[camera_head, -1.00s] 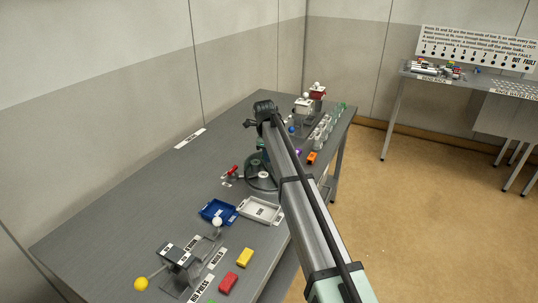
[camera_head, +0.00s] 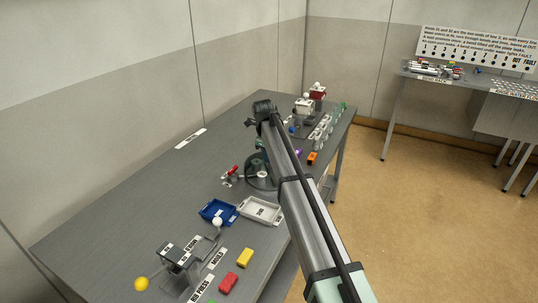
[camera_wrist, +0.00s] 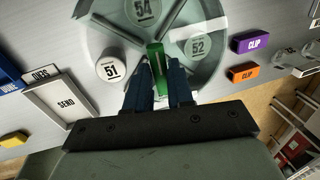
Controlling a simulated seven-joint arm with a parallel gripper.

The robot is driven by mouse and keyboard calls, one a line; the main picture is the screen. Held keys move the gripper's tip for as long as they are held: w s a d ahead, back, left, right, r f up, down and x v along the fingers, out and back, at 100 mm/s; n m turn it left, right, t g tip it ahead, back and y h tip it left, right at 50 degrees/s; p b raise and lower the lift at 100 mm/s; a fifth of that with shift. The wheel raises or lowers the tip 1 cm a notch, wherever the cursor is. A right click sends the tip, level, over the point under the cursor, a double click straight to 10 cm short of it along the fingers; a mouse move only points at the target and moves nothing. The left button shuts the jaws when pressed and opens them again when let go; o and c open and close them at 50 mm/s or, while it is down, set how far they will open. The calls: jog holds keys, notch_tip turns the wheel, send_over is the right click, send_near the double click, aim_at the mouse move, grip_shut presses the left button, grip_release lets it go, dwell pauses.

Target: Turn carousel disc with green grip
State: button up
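The carousel disc (camera_wrist: 118,38) fills the top of the wrist view, with round spots labelled 51 (camera_wrist: 110,70), 52 (camera_wrist: 198,46) and 54 (camera_wrist: 143,10). The green grip (camera_wrist: 156,66) stands up from the disc near its edge. My gripper (camera_wrist: 157,78) has its two dark fingers on either side of the green grip, with no clear gap. In the head view the disc (camera_head: 258,180) is partly hidden behind my arm, and the grip is not clear there.
A white SEND tray (camera_wrist: 62,108) and blue tray (camera_head: 217,212) lie close by. Purple (camera_wrist: 251,41) and orange (camera_wrist: 243,73) CLIP blocks lie right of the disc in the wrist view. A small red-handled device (camera_head: 230,171) stands left of it.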

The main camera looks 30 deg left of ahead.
jog(key=o, duration=0.3)
jog(key=shift+o, duration=0.2)
notch_tip(320, 180, up, 14)
jog(key=s, duration=0.2)
jog(key=shift+s+f, duration=0.25)
jog(key=shift+s, duration=0.1)
jog(key=shift+f, duration=0.1)
dwell(0.3)
